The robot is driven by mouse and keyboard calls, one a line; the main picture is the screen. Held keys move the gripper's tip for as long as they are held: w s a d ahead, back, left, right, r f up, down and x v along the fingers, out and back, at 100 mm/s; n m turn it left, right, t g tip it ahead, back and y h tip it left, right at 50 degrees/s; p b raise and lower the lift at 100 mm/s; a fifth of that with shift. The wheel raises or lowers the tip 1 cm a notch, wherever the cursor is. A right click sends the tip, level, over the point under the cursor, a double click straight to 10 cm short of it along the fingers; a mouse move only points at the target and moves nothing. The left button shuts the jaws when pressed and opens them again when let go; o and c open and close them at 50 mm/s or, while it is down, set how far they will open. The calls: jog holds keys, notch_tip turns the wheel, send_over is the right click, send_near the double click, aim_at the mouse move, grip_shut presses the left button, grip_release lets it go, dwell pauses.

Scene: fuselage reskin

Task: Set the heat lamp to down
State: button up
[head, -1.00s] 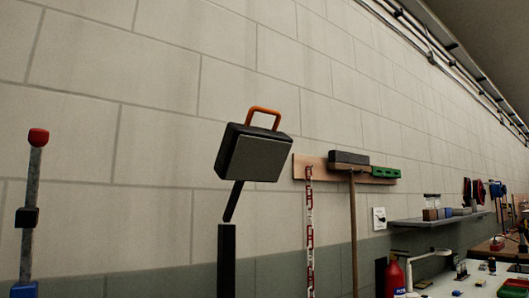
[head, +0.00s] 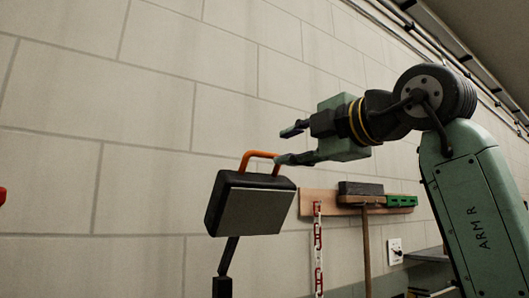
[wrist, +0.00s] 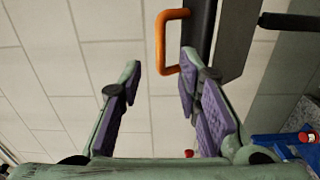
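The heat lamp (head: 248,205) is a dark box head with a grey face, tilted on a dark post, with an orange handle (head: 262,155) on top. My gripper (head: 282,145) comes in from the right at handle height, with its fingers spread. In the head view one fingertip overlaps the right end of the handle; I cannot tell if they touch. In the wrist view my gripper (wrist: 158,75) is open with nothing between its purple pads. There the orange handle (wrist: 161,42) lies just beyond the fingertips, nearer the right finger, and the lamp head (wrist: 228,35) is at upper right.
A pale block wall (head: 110,130) stands behind the lamp. A wooden rail (head: 315,203) on it holds a grey block, a green level and a hanging red-and-white chain. A grey shelf (head: 428,255) is at lower right.

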aim_at(266, 154)
jog(key=p+x, duration=0.3)
jog(key=x, duration=0.6)
jog(key=shift+w, duration=0.1)
jog(key=shift+c, duration=0.2)
grip_shut()
dwell(0.4)
